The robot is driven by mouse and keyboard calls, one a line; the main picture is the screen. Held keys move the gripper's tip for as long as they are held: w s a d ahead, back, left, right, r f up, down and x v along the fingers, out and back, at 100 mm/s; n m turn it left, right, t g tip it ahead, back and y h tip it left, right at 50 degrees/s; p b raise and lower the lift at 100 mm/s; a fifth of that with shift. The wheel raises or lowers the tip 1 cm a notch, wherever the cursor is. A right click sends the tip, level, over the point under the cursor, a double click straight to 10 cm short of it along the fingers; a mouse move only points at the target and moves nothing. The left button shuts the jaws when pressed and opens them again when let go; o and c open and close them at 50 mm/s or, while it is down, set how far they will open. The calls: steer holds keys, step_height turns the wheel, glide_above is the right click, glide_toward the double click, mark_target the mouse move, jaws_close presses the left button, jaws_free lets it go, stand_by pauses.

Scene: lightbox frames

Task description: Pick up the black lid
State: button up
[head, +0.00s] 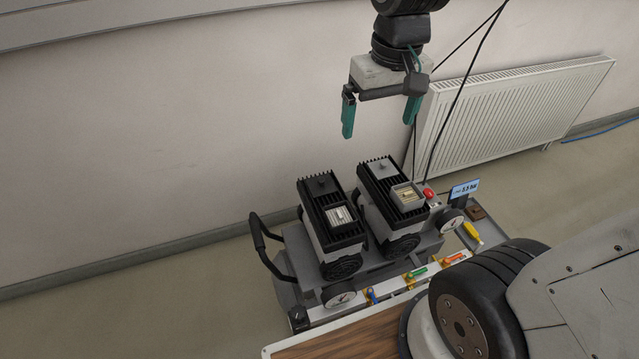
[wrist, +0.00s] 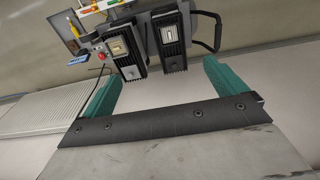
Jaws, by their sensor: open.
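A small black lid (head: 321,184) with a knob sits on the black finned top of the left pump unit, beside a square opening with silvery contents (head: 340,215). The lid is dark and hard to make out in the wrist view (wrist: 175,63), on the right unit there. My gripper (head: 379,128) has two green fingers, spread apart with nothing between them. It hangs above and behind the units, clear of the lid. Both fingers also show in the wrist view (wrist: 161,71).
The right pump unit carries a grey lid (head: 381,169) and a square opening with gold-coloured contents (head: 407,196). A red button (head: 428,193), gauges (head: 451,221), a small display (head: 465,188) and a black handle (head: 262,240) surround the units. A radiator (head: 515,105) and wall stand behind.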

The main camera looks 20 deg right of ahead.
steer(key=w+f, duration=0.5)
steer(key=w, duration=0.2)
glide_toward(320, 176)
steer(key=shift+s+a+r+g, duration=0.2)
steer(key=shift+s, duration=0.4)
steer(key=shift+s+a+r+g, duration=0.2)
steer(key=shift+s, duration=0.4)
steer(key=f, duration=0.8)
steer(key=shift+w+f, duration=0.1)
steer(key=shift+w, duration=0.25)
steer(key=c, duration=1.1)
